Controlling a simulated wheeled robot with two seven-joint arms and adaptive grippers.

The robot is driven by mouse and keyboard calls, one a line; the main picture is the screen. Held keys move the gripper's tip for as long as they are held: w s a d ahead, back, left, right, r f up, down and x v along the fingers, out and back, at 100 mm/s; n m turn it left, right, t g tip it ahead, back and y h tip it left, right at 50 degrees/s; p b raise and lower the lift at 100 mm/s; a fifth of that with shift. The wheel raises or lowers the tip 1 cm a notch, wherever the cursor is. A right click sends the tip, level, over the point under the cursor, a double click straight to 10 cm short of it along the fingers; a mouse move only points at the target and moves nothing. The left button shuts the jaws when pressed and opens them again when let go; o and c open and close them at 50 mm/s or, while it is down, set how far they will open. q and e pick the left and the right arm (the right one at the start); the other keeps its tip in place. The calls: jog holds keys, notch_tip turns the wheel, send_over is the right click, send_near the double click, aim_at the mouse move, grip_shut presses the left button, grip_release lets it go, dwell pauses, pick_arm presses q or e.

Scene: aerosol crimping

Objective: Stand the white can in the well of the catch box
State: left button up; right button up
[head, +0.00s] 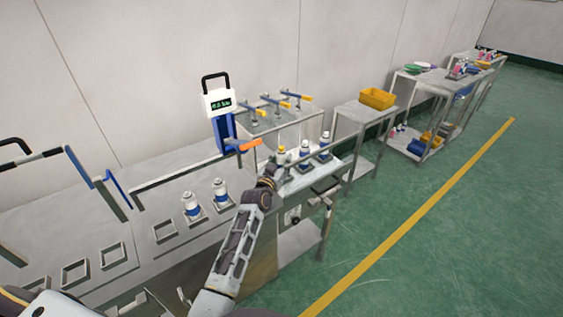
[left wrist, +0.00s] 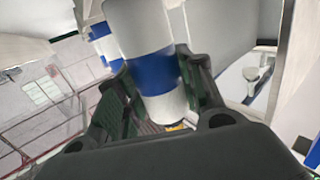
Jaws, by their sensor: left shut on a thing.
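My left gripper (head: 275,169) is at the bench, near the middle of the head view. In the left wrist view its two dark fingers are closed on a white can (left wrist: 137,22) with a blue band, one finger on each side. In the head view a can with a yellow top (head: 281,156) shows just above the gripper; its lower part is hidden by the gripper. I cannot tell whether its base touches anything. I cannot make out for certain which part is the catch box. My right gripper is not in view.
Two white-and-blue cans (head: 303,150) (head: 324,142) stand just right of the gripper. Two more cans (head: 191,206) (head: 221,193) stand in square frames to its left. Empty square frames (head: 75,272) lie further left. An orange-tipped arm (head: 248,146) and a blue-and-white device (head: 222,115) stand behind.

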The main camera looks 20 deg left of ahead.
pick_arm(q)
jog(key=shift+f, duration=0.4)
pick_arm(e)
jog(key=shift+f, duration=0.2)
pick_arm(q)
jog(key=shift+f, duration=0.2)
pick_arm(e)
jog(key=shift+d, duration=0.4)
pick_arm(q)
jog(key=o, duration=1.1)
jog(key=shift+r, duration=0.1)
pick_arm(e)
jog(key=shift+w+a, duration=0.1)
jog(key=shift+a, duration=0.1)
